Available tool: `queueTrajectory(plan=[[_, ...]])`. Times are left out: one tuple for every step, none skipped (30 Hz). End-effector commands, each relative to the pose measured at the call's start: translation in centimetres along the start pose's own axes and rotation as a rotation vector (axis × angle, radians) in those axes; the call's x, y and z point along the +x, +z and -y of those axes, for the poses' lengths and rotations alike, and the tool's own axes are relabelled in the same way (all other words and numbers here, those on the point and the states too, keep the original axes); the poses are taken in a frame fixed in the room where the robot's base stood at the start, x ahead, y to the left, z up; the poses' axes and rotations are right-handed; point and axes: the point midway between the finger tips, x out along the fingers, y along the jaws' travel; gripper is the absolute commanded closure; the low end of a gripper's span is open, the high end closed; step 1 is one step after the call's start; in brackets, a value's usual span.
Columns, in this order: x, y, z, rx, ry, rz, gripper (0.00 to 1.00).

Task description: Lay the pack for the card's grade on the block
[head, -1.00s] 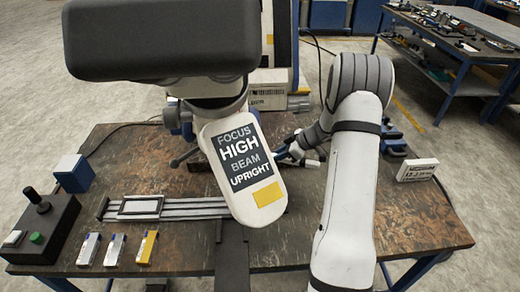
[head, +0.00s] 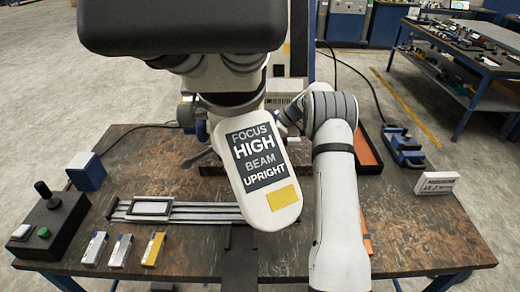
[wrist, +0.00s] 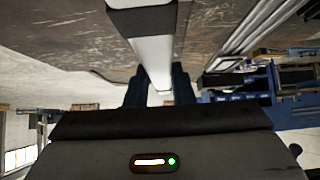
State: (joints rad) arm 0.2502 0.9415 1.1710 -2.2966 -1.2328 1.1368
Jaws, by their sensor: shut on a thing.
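My gripper (wrist: 158,82) is shut on a long pale bar (wrist: 152,55) with a dark end, seen in the wrist view. In the head view the jaws are hidden behind the pale microscope head (head: 262,165), whose label reads FOCUS HIGH BEAM UPRIGHT. Three small packs lie at the bench's left front: two white and blue ones (head: 94,248) (head: 120,251) and a yellow one (head: 153,249). A blue block with a white side (head: 86,171) stands at the left. A white card (head: 437,182) stands at the right; its print is too small to read surely.
A rail with a framed plate (head: 150,208) lies left of the microscope. A black control box (head: 50,225) with a joystick sits at the left edge. The right front bench is clear.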

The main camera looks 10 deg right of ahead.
Motion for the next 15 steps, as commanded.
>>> queueTrajectory(plan=[[0.7,0.7,0.1,0.003,-0.003,-0.001,1.00],[1.1,1.1,0.1,0.003,-0.002,-0.001,1.00],[1.6,1.6,0.1,0.004,-0.002,-0.001,1.00],[1.9,1.9,0.0,0.003,-0.002,-0.001,1.00],[2.1,2.1,0.0,0.002,-0.001,-0.002,1.00],[2.3,2.3,0.0,0.001,0.000,-0.002,1.00],[2.5,2.5,0.0,0.001,0.000,-0.001,1.00],[2.7,2.7,0.0,0.001,0.000,-0.001,1.00],[3.1,3.0,0.0,0.002,0.000,-0.001,1.00],[3.4,3.3,0.1,0.003,-0.001,-0.001,1.00],[3.7,3.6,0.0,0.002,-0.001,-0.001,1.00],[4.1,4.1,0.1,0.002,-0.002,-0.001,1.00],[4.4,4.4,0.1,0.002,-0.002,-0.001,1.00],[4.7,4.6,0.0,0.002,-0.001,-0.001,1.00],[4.8,4.8,0.0,0.001,0.000,0.000,1.00]])
